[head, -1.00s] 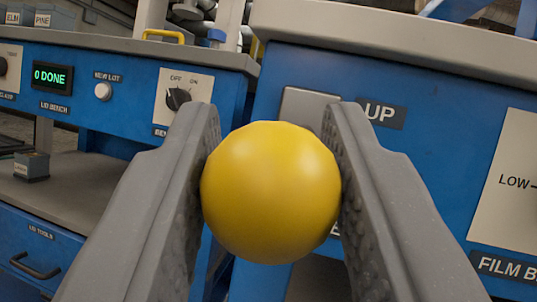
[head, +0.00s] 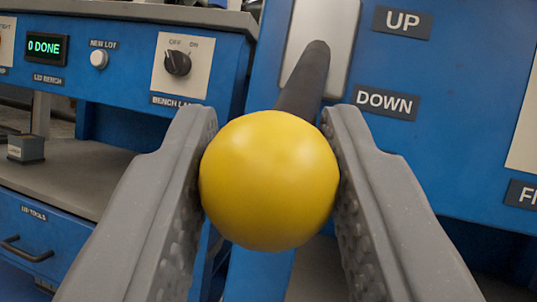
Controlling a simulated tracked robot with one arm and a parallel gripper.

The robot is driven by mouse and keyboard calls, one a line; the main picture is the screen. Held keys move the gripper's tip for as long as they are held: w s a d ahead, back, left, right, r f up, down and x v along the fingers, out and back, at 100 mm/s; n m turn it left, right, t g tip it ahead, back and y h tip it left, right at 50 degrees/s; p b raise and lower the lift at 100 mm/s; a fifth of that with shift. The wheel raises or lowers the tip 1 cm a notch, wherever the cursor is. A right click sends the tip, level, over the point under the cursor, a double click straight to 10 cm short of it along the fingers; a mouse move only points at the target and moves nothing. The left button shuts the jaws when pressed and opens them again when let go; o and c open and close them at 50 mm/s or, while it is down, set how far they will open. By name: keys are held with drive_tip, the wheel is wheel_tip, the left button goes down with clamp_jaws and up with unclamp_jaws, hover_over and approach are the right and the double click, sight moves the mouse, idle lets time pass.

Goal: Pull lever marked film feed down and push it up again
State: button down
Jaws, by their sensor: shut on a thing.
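The lever has a yellow ball knob (head: 269,181) and a dark shaft (head: 305,80). The shaft runs back from the knob to a light metal plate (head: 335,35) on the blue machine front. Labels UP (head: 402,22) and DOWN (head: 386,102) sit to the right of the plate. The shaft's far end meets the plate between the heights of these labels. My gripper (head: 269,185) is shut on the yellow knob, one finger on each side. No film feed label can be read in view.
At left is a blue bench with a "0 DONE" display (head: 46,48), a white NEW LOT button (head: 99,60) and a dark OFF/ON knob (head: 177,62). A pale panel (head: 525,130) is cut off at the right edge.

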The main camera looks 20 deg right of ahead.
drive_tip(key=shift+a+f, duration=0.15)
drive_tip(key=c, duration=1.1)
unclamp_jaws()
drive_tip(key=shift+w+f, duration=0.1)
drive_tip(key=p+v, duration=0.2)
drive_tip(key=v, duration=1.1)
drive_tip(key=shift+s+f, duration=0.25)
drive_tip(key=shift+s, duration=0.1)
